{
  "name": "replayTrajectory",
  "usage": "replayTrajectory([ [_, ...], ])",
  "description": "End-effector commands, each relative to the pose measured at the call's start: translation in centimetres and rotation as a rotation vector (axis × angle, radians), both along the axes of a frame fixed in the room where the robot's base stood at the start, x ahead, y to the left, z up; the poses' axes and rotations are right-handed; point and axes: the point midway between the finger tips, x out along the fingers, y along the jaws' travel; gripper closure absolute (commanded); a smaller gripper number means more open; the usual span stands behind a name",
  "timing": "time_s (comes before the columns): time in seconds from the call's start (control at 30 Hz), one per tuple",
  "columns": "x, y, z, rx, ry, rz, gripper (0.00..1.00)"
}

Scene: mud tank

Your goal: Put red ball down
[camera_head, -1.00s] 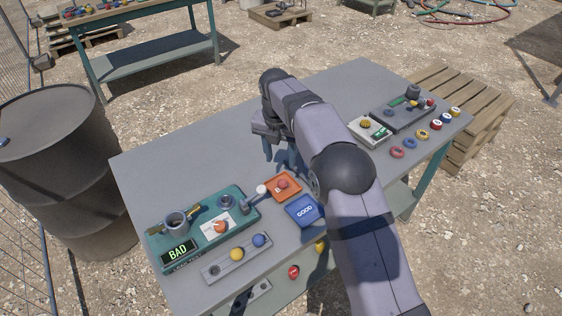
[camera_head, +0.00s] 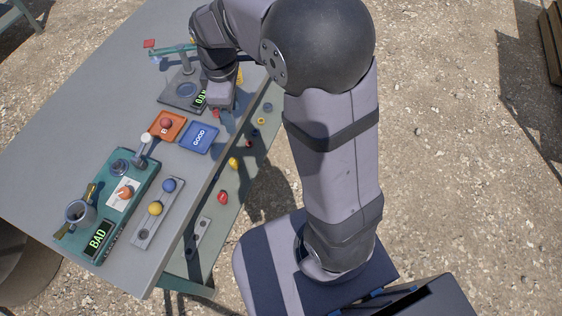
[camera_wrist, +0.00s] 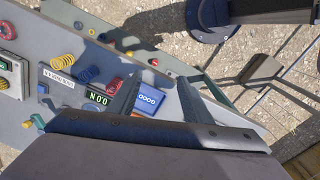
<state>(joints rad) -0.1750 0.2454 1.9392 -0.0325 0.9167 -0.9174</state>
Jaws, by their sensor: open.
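A red ball (camera_head: 166,123) rests in the orange tray (camera_head: 177,133), which is marked with a letter. The blue tray (camera_head: 199,138) marked GOOD lies right beside it and looks empty. My gripper (camera_wrist: 157,98) is open, and no ball shows between its fingers. In the wrist view the blue tray (camera_wrist: 148,103) appears between and beyond the fingers. In the head view my gripper is over the table's front edge, beyond the trays, and its fingertips are hard to make out.
A teal panel (camera_head: 145,190) with a lever, a cup and a BAD display stands near the trays. A grey rack (camera_head: 143,235) holds a yellow and a blue ball. Springs (camera_wrist: 65,62) lie near a small display (camera_wrist: 99,97). A lower shelf (camera_head: 205,225) carries small items.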

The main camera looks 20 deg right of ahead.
Motion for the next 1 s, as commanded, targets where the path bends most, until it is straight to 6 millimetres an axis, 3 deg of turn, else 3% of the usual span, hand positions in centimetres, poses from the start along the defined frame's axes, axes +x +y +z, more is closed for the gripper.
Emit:
replayTrajectory([
  [0.03,-2.2,-1.3,-0.2,0.008,0.003,-0.145,0.55],
  [0.2,-8.6,-4.2,-1.7,0.029,0.013,-0.613,0.55],
  [0.4,-14.0,-5.7,-3.3,0.039,0.023,-0.975,0.55],
  [0.6,-15.9,-6.1,-4.0,0.041,0.027,-1.109,0.55],
  [1.0,-16.0,-6.1,-4.0,0.04,0.029,-1.115,0.55],
])
